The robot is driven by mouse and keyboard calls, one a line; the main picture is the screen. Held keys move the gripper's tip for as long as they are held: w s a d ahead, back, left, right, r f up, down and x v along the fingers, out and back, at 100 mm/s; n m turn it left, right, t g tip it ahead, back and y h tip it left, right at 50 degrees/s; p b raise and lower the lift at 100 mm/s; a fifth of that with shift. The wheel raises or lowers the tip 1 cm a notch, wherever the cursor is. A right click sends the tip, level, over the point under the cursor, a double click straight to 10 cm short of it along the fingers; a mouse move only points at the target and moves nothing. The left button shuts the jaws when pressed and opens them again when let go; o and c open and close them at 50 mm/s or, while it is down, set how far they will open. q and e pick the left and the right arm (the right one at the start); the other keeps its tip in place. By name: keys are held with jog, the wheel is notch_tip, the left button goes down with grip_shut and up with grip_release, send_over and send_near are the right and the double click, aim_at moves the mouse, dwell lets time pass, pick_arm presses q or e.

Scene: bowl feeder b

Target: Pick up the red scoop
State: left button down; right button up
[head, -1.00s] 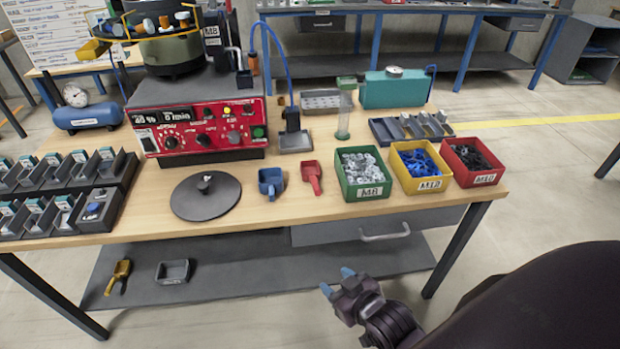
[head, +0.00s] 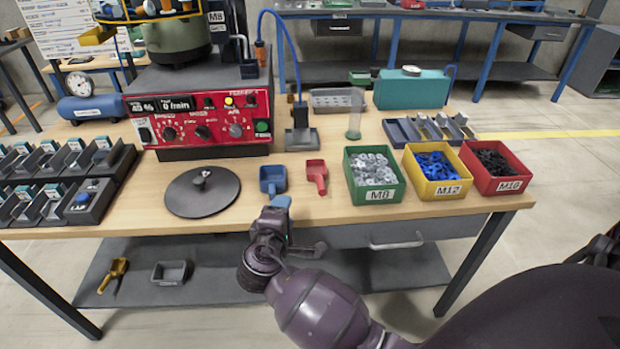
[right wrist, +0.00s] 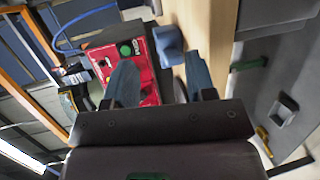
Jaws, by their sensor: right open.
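The red scoop (head: 317,175) lies on the wooden tabletop near the front edge, between the blue scoop (head: 272,179) and the green bin of M8 nuts. My right gripper (head: 281,203) is at the table's front edge, just in front of the blue scoop and to the left of the red scoop's handle. I cannot make out the red scoop there. My left gripper is not in view.
A green bin (head: 352,193), a yellow bin (head: 441,190) and a red bin (head: 499,182) stand right of the scoops. A dark round lid (head: 203,192) lies to the left. The red control box (head: 199,117) stands behind. A drawer handle (head: 397,242) sticks out below the tabletop.

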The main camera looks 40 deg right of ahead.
aim_at(320, 187)
jog(key=d+g+h, duration=0.1)
jog(key=d, duration=0.2)
jog(key=w+d+h+b, duration=0.1)
jog(key=d, duration=0.3)
jog(key=d+g+h, duration=0.1)
jog(key=d, duration=0.3)
jog(key=shift+w+d+g+b, duration=0.25)
jog(key=shift+w+g+b, duration=0.05)
jog(key=shift+w+b, duration=0.1)
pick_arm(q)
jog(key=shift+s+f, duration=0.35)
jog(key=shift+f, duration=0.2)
pick_arm(e)
jog(key=shift+w+d, duration=0.1)
jog(key=shift+d, duration=0.05)
jog(key=shift+c, duration=0.2)
jog(key=c, duration=0.7)
grip_shut()
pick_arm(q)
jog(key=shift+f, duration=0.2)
